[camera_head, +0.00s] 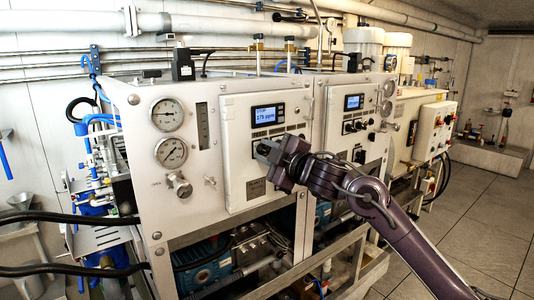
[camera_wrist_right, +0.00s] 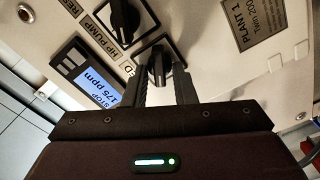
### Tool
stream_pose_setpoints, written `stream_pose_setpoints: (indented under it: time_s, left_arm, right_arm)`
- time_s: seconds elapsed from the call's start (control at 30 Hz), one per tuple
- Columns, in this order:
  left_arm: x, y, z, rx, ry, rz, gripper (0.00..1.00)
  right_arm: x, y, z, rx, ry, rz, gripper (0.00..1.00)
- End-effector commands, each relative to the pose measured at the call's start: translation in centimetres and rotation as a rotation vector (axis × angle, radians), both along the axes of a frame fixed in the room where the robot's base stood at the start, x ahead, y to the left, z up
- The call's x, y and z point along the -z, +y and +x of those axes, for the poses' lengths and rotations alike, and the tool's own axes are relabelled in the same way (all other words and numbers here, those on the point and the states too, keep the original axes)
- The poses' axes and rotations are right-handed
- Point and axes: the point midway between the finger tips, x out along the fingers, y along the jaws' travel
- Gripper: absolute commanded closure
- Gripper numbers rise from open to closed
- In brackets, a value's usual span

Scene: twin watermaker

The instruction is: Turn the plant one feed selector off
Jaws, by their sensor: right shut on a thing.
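The plant one panel (camera_head: 236,150) is a white door with a lit display (camera_head: 266,114) reading 175 ppm. In the right wrist view, the right gripper (camera_wrist_right: 161,88) is shut on a black rotary knob, the feed selector (camera_wrist_right: 157,64), with a finger on either side. Its label is mostly hidden; only a final "D" shows. A second black knob (camera_wrist_right: 124,18) sits beside it, near the "HP PUMP" label. My left gripper is not in view.
A second panel (camera_head: 340,118) with its own display stands to the right. Two pressure gauges (camera_head: 167,114) and a valve knob (camera_head: 180,186) are to the left. A "PLANT 1" plate (camera_wrist_right: 255,22) is near the held knob. The tiled floor (camera_head: 480,215) at right is clear.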

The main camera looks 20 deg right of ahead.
Motion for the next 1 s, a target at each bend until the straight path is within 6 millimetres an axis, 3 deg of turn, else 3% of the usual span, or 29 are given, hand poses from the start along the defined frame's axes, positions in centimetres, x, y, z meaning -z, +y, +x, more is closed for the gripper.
stream_pose_setpoints:
  time_s: [0.33, 0.37, 0.43, 0.77, 1.0]
  left_arm:
    - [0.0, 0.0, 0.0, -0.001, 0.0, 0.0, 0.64]
    - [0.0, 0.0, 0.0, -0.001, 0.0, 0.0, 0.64]
    - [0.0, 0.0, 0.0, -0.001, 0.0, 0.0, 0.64]
    - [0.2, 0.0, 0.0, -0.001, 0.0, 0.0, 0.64]
    - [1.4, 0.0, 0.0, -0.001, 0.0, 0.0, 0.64]
  right_arm:
    - [0.1, 0.0, 0.0, -0.001, 0.0, -0.005, 0.98]
    - [0.1, 0.0, 0.0, -0.001, 0.0, -0.005, 0.74]
    - [0.1, 0.0, 0.0, -0.001, 0.0, -0.004, 0.67]
    - [0.1, -0.2, -0.4, 0.001, -0.001, -0.003, 0.67]
    - [0.4, -1.5, -3.9, 0.0, -0.001, -0.008, 0.67]
